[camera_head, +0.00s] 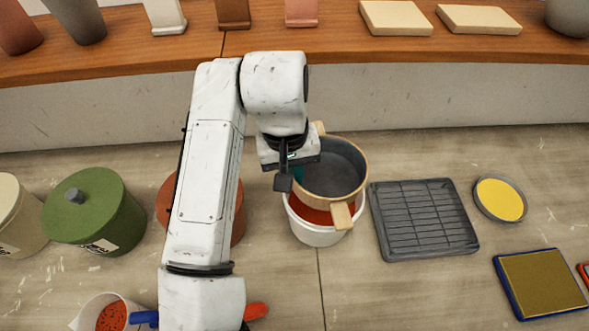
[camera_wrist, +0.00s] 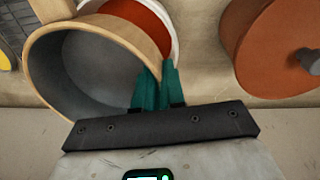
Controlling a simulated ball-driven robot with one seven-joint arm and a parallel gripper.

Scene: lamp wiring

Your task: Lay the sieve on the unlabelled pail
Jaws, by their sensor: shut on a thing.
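The sieve (camera_head: 336,168) has a round wooden rim, a grey inside and wooden handles. My gripper (camera_head: 297,173) is shut on the left side of its rim. In the wrist view, the teal fingers (camera_wrist: 156,90) pinch the rim of the sieve (camera_wrist: 85,70), which looks tilted there. A white pail (camera_head: 318,236) with red contents and no visible label is under the sieve. The sieve covers the back part of its mouth, and one handle reaches over its front right rim. I cannot tell whether they touch.
A lidded terracotta pail (camera_head: 238,222) stands left of the white pail, partly behind my arm. A green lidded pail (camera_head: 95,212) and a cream pail (camera_head: 18,222) bear labels. A grey ribbed tray (camera_head: 423,218) lies close on the right. A wooden shelf (camera_head: 340,48) runs along the back.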

